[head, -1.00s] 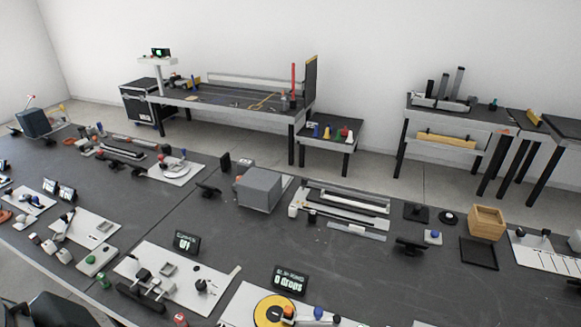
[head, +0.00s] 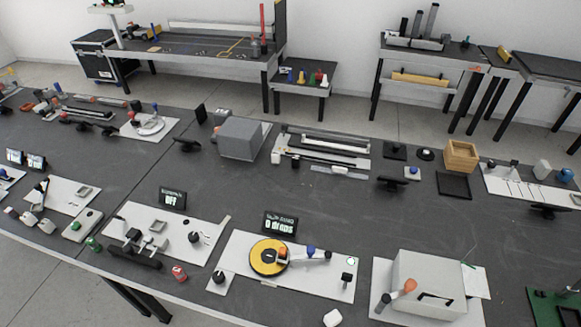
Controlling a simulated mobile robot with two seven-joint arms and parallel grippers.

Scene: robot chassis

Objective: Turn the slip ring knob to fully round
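A yellow disc (head: 265,262) with a dark centre lies on a white plate (head: 316,285) near the front of the dark table. An orange block (head: 282,254) sits at the disc's right edge, next to an arm with a blue knob (head: 311,252). A small display (head: 280,223) behind it reads what looks like "0 drops"; its top line is too small to read surely. A black knob (head: 218,277) stands on a small plate left of the disc. I cannot tell which part is the slip ring knob. Neither of my grippers is in view.
Left is a plate with an "OFF" display (head: 173,198) and a red can-like piece (head: 179,272). Right is a grey box (head: 428,281) with an orange-knobbed lever (head: 410,286). A grey block (head: 243,138) and wooden box (head: 461,156) stand farther back. The table middle is clear.

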